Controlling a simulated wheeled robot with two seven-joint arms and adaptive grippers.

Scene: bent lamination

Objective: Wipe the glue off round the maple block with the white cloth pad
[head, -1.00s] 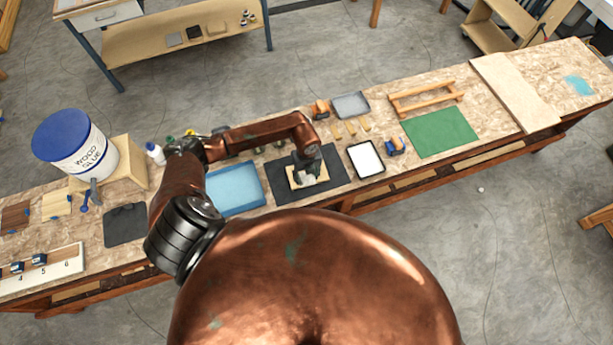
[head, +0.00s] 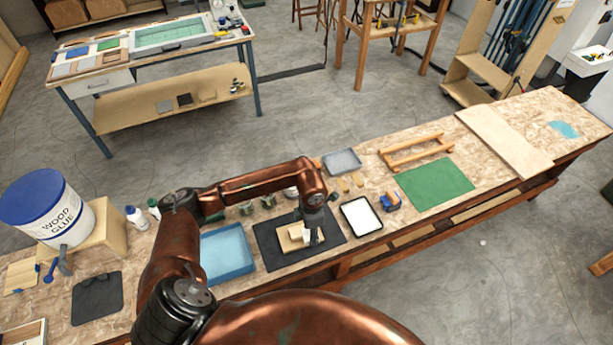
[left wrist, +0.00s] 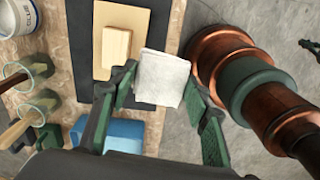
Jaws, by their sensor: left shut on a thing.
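The pale maple block (left wrist: 117,43) sits on a tan board (left wrist: 145,22) in the left wrist view. The board also shows in the head view (head: 287,243), lying on a dark mat (head: 268,240). My left gripper (head: 312,222) is shut on the white cloth pad (left wrist: 162,80), which hangs between its green-padded fingers (left wrist: 160,92). In the head view the pad (head: 307,236) is beside the block at its right, over the board's near right part. I cannot tell whether it touches the board. No glue can be made out. My right gripper is not in view.
A blue tray (head: 225,272) lies left of the mat, and a white-topped black tray (head: 361,215) lies right of it. A blue-and-orange tool (head: 391,201) and green sheet (head: 436,186) are farther right. A wood glue bucket (head: 62,226) stands at left.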

